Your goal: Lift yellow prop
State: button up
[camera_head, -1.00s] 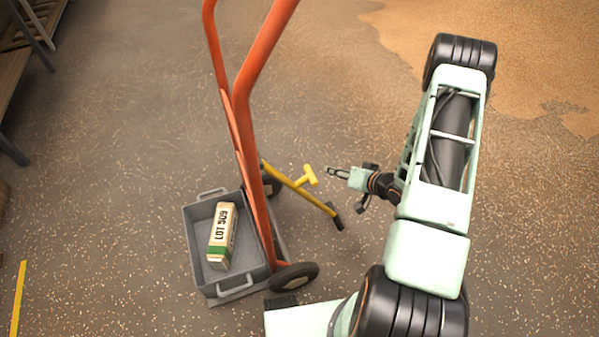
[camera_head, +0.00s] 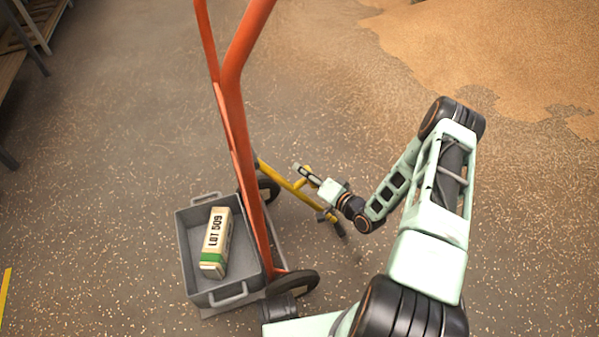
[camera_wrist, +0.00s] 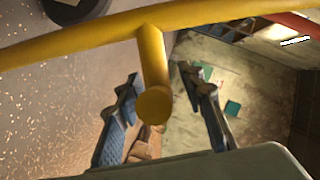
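The yellow prop (camera_head: 274,174) is a slim bar slanting from the orange hand truck (camera_head: 240,130) down to the right, with a dark end near the floor. In the wrist view the yellow prop (camera_wrist: 80,40) crosses the top, and its short round stub points toward the camera. My gripper (camera_head: 305,175) is at the stub in the head view and partly covers the prop. In the wrist view my gripper (camera_wrist: 160,76) has its two fingers apart, one on each side of the stub. A gap shows beside the stub, so it does not look gripped.
A grey bin (camera_head: 190,250) stands on the hand truck's base and holds a carton marked LOT 509 (camera_head: 216,240). The truck's black wheels (camera_head: 292,284) rest on the speckled floor. A tan spill (camera_head: 480,50) covers the floor at upper right.

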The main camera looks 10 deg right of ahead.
jog(key=shift+x, duration=1.35)
jog(key=shift+c, duration=0.7)
grip_shut()
